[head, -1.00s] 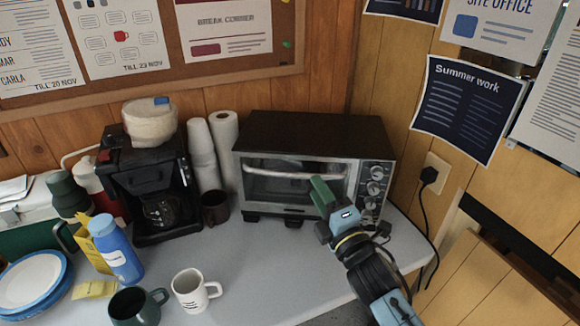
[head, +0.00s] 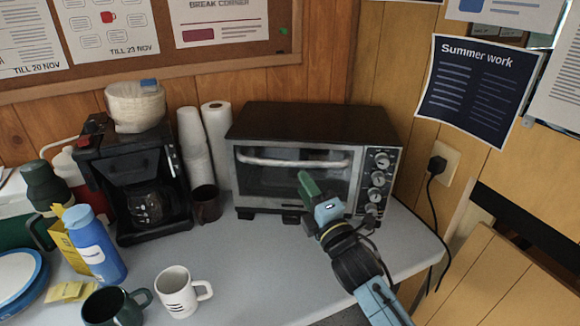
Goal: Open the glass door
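The glass door (head: 270,180) is the front of a black and steel toaster oven (head: 315,122) on the grey table. It looks shut. Its pale bar handle (head: 285,161) runs along the top of the door. My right gripper (head: 305,184), with green fingertips, is in front of the right half of the door, just below the handle. It does not hold the handle. The fingers overlap from this angle, so their opening cannot be seen, nor can the gap to the glass. My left gripper is out of view.
A dark mug (head: 207,204) and paper rolls (head: 217,140) stand close left of the oven, beside a coffee machine (head: 135,180). A white mug (head: 178,291), a green mug (head: 113,306) and a blue bottle (head: 95,248) stand further forward. The table before the oven is clear.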

